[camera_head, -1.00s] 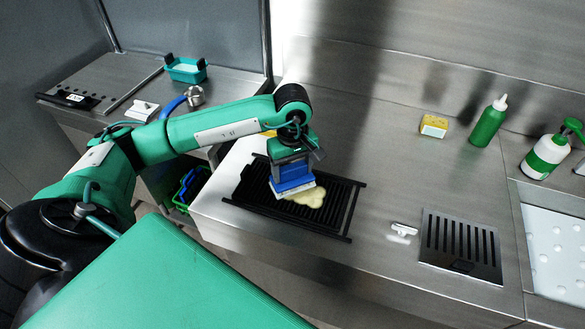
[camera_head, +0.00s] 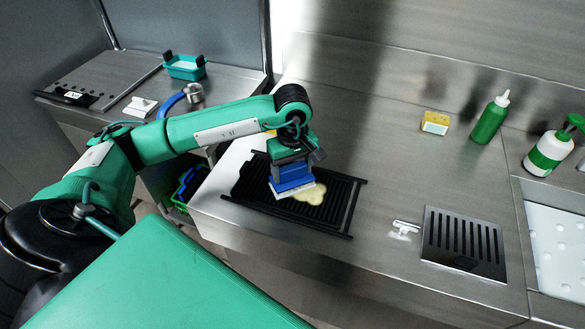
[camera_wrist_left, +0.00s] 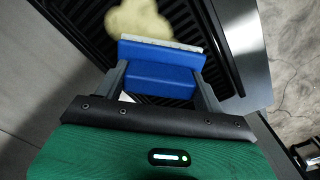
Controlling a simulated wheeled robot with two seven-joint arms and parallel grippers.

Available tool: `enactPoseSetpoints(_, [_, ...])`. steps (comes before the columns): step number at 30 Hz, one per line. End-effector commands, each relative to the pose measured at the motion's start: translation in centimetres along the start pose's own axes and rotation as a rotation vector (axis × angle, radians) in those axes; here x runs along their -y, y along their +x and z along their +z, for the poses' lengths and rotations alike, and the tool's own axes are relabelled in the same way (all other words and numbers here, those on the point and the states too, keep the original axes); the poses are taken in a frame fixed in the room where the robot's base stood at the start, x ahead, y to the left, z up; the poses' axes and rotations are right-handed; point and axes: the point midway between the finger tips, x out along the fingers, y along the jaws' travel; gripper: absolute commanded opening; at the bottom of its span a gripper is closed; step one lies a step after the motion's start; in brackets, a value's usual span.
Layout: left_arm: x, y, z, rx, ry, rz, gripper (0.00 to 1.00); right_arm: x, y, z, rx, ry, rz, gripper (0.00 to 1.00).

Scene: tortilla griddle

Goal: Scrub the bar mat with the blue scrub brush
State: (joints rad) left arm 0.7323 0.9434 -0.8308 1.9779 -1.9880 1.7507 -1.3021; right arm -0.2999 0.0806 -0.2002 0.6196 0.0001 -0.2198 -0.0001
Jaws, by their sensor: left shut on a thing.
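The black ribbed bar mat (camera_head: 338,212) lies on the steel counter, with a pale yellow smear (camera_head: 311,194) on its middle. The smear also shows at the top of the left wrist view (camera_wrist_left: 137,18). My left gripper (camera_head: 292,170) is shut on the blue scrub brush (camera_head: 293,179), which it holds over the mat beside the smear. In the left wrist view the brush (camera_wrist_left: 160,70) sits between both fingers, its pale bristle edge toward the smear. I cannot tell whether the bristles touch the mat. My right gripper is not in view.
A yellow sponge (camera_head: 435,123), a green squeeze bottle (camera_head: 490,119) and a white-green pump bottle (camera_head: 551,151) stand at the back right. A small white clip-like thing (camera_head: 406,228) and a slotted steel plate (camera_head: 464,240) lie right of the mat. A teal container (camera_head: 185,68) stands on the left counter.

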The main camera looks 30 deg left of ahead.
Motion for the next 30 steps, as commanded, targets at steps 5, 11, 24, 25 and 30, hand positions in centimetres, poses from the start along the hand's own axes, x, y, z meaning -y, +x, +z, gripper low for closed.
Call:
enactPoseSetpoints(5, [0.0,0.4,0.0,0.0,0.0,0.0,0.39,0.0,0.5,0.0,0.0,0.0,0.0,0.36])
enactPoseSetpoints(11, [0.0,0.7,0.0,0.0,0.0,0.0,0.39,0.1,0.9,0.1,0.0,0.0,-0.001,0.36])
enactPoseSetpoints(24, [-2.4,0.6,2.4,0.001,0.002,0.003,0.39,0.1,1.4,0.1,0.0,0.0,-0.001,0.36])
enactPoseSetpoints(25, [-2.7,0.6,2.6,0.001,0.002,0.003,0.39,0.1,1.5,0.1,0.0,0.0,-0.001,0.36])
enactPoseSetpoints(30, [-3.5,0.5,3.5,0.0,0.0,0.001,0.39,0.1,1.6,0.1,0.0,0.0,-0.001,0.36])
